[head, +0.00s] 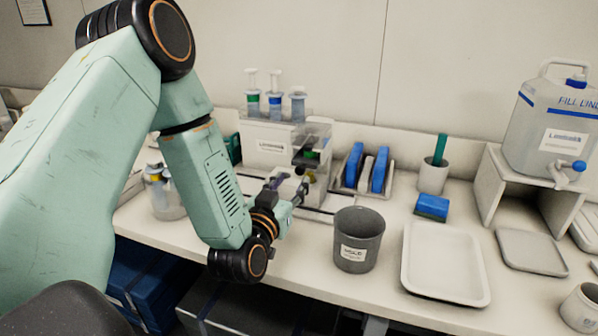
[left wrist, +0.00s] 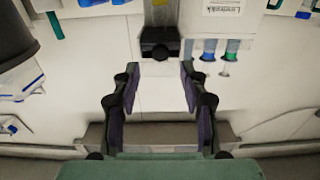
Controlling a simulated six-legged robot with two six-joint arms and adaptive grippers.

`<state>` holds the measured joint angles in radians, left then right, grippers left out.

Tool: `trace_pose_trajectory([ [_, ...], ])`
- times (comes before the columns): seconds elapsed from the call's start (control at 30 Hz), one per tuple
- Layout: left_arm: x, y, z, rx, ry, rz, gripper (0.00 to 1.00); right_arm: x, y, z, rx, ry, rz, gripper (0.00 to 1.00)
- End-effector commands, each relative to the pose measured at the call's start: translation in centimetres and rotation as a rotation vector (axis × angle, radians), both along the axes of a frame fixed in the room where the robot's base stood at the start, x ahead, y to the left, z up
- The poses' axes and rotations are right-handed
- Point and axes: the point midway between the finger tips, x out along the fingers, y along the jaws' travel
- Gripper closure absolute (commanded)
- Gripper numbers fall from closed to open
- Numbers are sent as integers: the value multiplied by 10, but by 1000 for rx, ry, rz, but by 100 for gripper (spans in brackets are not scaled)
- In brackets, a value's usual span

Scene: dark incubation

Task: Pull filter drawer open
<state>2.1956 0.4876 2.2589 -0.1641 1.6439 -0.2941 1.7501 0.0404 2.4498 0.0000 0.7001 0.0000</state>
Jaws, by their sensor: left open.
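A white labelled unit (head: 262,150) stands at the back of the bench, with coloured syringe-like tubes on top. My left gripper (head: 287,188) is in front of it, its two fingers open and apart. In the left wrist view, my left gripper (left wrist: 160,72) is open and empty. A dark block (left wrist: 160,42), which looks like a drawer handle, lies just beyond the fingertips, roughly centred between them and apart from them. The drawer front is mostly hidden by my gripper in the head view, so I cannot tell how far it is open. My right gripper is out of view.
A grey bin (head: 360,240) stands close to the right of my left gripper. A white tray (head: 446,265), a blue sponge (head: 432,207) and a rack with blue items (head: 366,170) lie further right. Glassware (head: 163,193) stands left, behind my arm.

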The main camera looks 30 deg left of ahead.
Motion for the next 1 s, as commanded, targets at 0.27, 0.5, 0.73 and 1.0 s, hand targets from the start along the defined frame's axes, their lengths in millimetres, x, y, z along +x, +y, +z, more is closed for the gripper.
trace_pose_trajectory([
  [0.27, 39, 9, 0, 1, -1, -1, 56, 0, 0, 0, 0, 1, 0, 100],
  [0.5, 52, 12, 0, 0, -1, -1, 56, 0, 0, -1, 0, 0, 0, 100],
  [0.73, 53, 13, 0, 0, 0, 0, 58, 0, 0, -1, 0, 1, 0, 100],
  [1.0, 53, 13, 0, 0, 0, 0, 81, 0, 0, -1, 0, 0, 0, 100],
])
